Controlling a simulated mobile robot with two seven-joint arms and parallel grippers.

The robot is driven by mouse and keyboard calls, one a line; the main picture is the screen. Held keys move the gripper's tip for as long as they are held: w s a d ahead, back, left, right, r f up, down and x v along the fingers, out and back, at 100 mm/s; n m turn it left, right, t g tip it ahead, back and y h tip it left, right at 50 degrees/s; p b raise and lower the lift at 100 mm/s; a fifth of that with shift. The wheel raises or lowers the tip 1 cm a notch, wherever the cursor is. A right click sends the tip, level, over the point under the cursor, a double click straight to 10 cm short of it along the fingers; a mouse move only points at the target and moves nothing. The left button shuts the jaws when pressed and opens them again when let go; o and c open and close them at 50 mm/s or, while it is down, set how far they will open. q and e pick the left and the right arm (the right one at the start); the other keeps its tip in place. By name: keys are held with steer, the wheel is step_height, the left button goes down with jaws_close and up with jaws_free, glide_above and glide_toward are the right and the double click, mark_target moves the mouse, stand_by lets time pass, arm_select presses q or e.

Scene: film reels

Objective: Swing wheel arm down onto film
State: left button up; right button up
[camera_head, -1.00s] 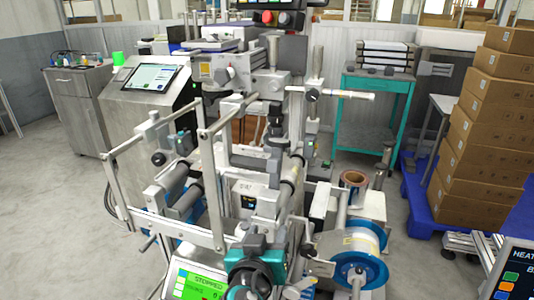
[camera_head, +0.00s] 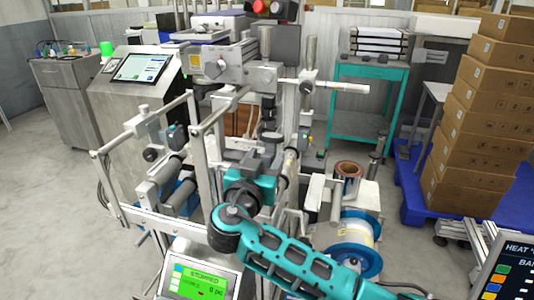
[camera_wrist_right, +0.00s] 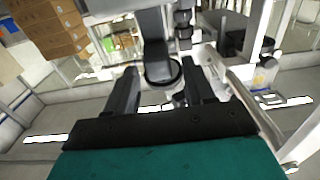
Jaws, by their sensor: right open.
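My right gripper (camera_head: 262,158) reaches in from the lower right on its teal arm, over the middle of the labelling machine. In the right wrist view its two dark fingers (camera_wrist_right: 160,75) stand apart, open. A grey arm-like part with a dark round end (camera_wrist_right: 163,72) shows between or just beyond them; I cannot tell whether they touch it. I take it for the wheel arm, but its angle to the film is unclear. In the head view my gripper partly hides this area. A blue-flanged reel (camera_head: 357,233) sits at the machine's right. My left gripper is not in view.
A copper-coloured roll (camera_head: 349,169) stands behind the reel. Upright metal frame bars (camera_head: 200,165) crowd the left of the machine. A screen reading STOPPED (camera_head: 205,278) is at the front. Stacked cartons (camera_head: 480,130) stand at the right on a blue pallet (camera_head: 440,208).

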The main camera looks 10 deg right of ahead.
steer(key=shift+x, duration=0.9)
jaws_close()
